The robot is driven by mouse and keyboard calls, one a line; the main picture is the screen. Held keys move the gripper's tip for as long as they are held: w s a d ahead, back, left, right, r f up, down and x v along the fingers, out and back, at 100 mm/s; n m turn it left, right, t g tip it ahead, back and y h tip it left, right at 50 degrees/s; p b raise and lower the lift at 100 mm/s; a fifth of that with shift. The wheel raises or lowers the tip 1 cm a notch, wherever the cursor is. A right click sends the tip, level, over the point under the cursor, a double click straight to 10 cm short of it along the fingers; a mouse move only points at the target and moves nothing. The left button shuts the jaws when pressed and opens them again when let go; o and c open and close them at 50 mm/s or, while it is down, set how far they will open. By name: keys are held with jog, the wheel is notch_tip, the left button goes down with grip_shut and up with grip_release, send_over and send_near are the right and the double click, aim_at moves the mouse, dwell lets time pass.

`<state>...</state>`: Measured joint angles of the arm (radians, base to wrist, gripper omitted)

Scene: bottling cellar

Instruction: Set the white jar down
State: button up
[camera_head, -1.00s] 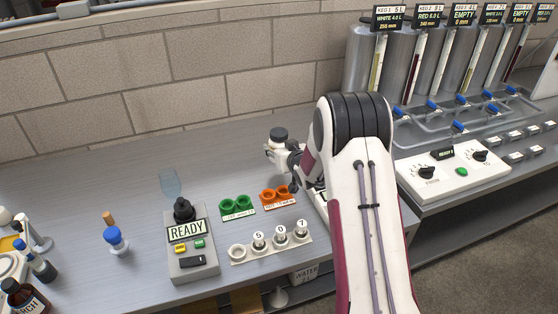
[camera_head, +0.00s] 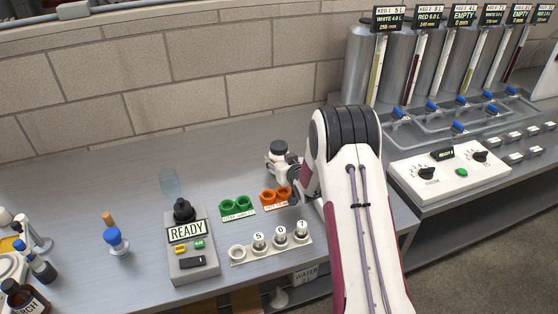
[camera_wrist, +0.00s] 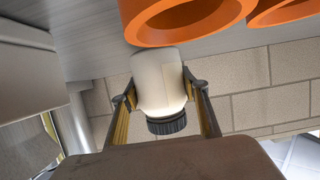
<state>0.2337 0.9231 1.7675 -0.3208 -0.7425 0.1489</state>
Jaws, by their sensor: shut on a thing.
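The white jar (camera_head: 277,158) with a black cap is upright behind the orange double holder (camera_head: 276,195) in the head view. My gripper (camera_wrist: 160,93) is shut on it, one finger on each side of its body. In the wrist view the white jar (camera_wrist: 157,75) appears upside down, its black cap toward me and its base toward the grey bench. I cannot tell whether its base touches the bench. My arm hides the bench to the right of the jar.
A green double holder (camera_head: 237,207) is left of the orange one. A white rack (camera_head: 270,250) with numbered pieces and the READY device (camera_head: 192,250) stand in front. A clear bluish vessel (camera_head: 169,183) stands farther left. The bench behind and left of the jar is clear.

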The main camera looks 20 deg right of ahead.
jog(key=shift+f, duration=0.3)
jog(key=o, duration=1.3)
jog(key=shift+r, duration=0.15)
jog(key=shift+v, duration=3.75)
